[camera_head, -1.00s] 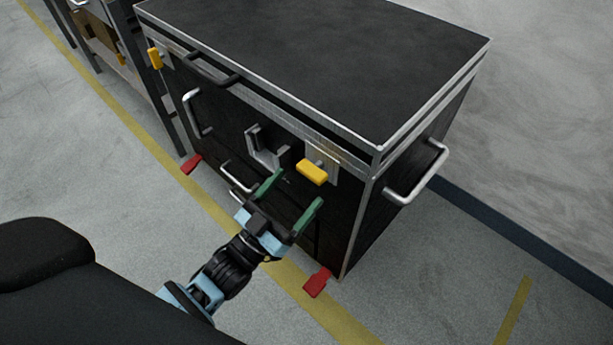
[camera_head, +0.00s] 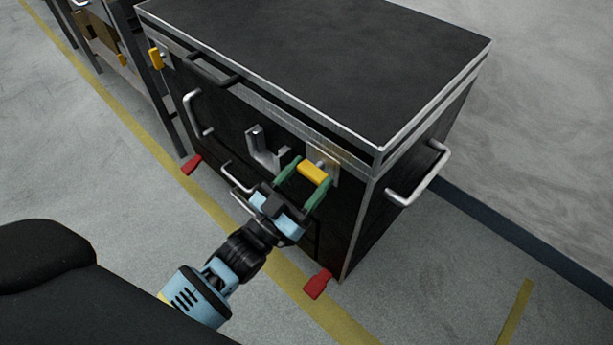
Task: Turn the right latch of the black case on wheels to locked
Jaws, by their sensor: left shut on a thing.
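The black case (camera_head: 320,70) with metal edges stands on the floor. Its right latch is a yellow knob (camera_head: 313,173) on a metal plate near the front right corner, slanting slightly down to the right. The left latch (camera_head: 156,58) is another yellow knob, upright, near the front left corner. My left gripper (camera_head: 306,182) has its green fingers on either side of the right latch and is shut on it. My right gripper is not in view.
Metal handles stick out of the front (camera_head: 196,112) and the right side (camera_head: 420,175) of the case. Red pedals (camera_head: 318,284) show low at its front. A rack (camera_head: 105,40) stands at the upper left. Floor at the right is clear.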

